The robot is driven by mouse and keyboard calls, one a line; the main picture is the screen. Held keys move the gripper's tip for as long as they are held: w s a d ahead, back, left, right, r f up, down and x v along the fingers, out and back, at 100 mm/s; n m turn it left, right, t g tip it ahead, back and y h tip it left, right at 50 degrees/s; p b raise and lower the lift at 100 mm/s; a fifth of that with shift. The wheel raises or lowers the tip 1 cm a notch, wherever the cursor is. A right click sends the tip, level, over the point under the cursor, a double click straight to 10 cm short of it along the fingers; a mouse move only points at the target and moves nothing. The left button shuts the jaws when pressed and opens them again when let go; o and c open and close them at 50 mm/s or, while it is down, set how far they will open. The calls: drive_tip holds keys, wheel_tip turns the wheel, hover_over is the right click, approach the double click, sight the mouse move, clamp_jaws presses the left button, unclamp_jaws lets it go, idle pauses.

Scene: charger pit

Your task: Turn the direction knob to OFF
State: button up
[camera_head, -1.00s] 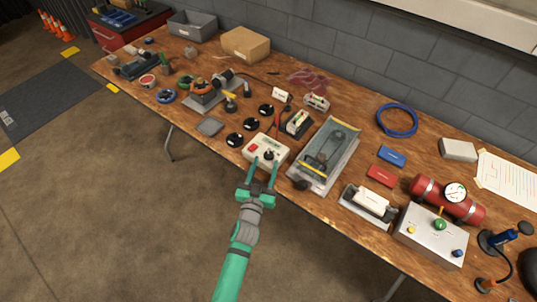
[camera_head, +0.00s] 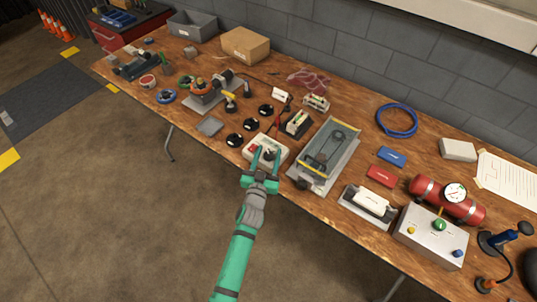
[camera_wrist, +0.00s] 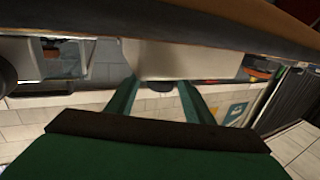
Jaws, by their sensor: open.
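The white control box (camera_head: 266,140) sits near the front edge of the workbench, with a red part on its left. The dark direction knob (camera_head: 269,156) is on its top, partly between my gripper's fingers. My green gripper (camera_head: 268,158) is open over the box, one finger on each side of the knob; I cannot tell whether they touch it. In the wrist view, the pale box (camera_wrist: 180,60) and the dark knob (camera_wrist: 161,86) show ahead, between the open fingers (camera_wrist: 160,98). The knob's pointer and labels are too small to read.
Black round discs (camera_head: 235,140) lie left of the box. A belt unit in a grey tray (camera_head: 325,150) stands close on its right, and a small terminal block (camera_head: 297,122) behind it. The floor before the bench (camera_head: 130,220) is clear.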

drive_tip(key=c, duration=1)
drive_tip(key=shift+c, duration=0.2)
drive_tip(key=shift+m+h, duration=0.5)
drive_tip(key=shift+h, duration=0.1)
drive_tip(key=shift+m+g+h, duration=0.8)
drive_tip(key=shift+m+h, duration=0.15)
drive_tip(key=shift+h, duration=0.4)
drive_tip(key=shift+m+g+h, duration=0.8)
drive_tip(key=shift+m+h, duration=0.15)
drive_tip(key=shift+h, duration=0.4)
drive_tip(key=shift+m+g+h, duration=1.9)
drive_tip(key=shift+g+h, duration=0.1)
drive_tip(key=shift+g, duration=0.5)
